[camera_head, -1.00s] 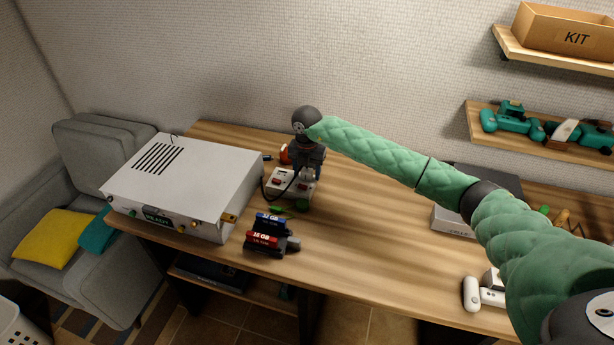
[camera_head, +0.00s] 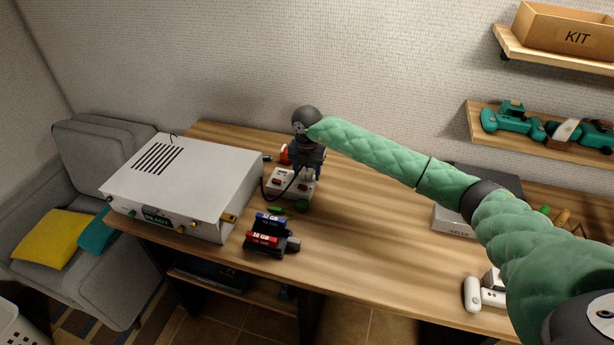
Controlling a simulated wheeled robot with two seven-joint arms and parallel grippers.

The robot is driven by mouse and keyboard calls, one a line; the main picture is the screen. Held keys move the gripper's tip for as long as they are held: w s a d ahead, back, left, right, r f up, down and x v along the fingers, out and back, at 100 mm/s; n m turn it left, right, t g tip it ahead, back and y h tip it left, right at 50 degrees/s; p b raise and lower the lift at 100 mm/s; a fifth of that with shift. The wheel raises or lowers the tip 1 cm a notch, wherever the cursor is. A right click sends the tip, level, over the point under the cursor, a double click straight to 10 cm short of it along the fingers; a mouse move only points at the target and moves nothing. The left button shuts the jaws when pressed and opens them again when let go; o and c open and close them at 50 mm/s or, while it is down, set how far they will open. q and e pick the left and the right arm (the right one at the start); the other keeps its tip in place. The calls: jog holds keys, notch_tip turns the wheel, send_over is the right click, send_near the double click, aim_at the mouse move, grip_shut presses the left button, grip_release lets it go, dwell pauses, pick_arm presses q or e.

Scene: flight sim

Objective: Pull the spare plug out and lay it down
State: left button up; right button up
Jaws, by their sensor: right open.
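A white power strip (camera_head: 281,186) with red switches lies on the wooden desk, right of the white box-shaped device. A black cable runs from the device to the strip. My right gripper (camera_head: 305,172) points down over the far right end of the strip, and its jaws are open. I cannot make out the spare plug; the gripper and the wrist cover that end of the strip. An orange-red object (camera_head: 285,154) shows partly behind the gripper. My left gripper is not in view.
The white device (camera_head: 190,175) stands on the left of the desk (camera_head: 370,240). A black holder (camera_head: 272,245) with blue and red cartridges and a green item (camera_head: 285,209) lie in front of the strip. The desk's middle is clear. A grey box (camera_head: 452,222) stands at right.

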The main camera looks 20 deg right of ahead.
aim_at(307, 170)
jog(key=shift+c, duration=0.4)
grip_shut()
jog(key=shift+r, duration=0.2)
jog(key=shift+r, duration=0.75)
jog(key=shift+r, duration=0.1)
jog(key=shift+r+p, duration=0.6)
jog(key=shift+r, duration=1.35)
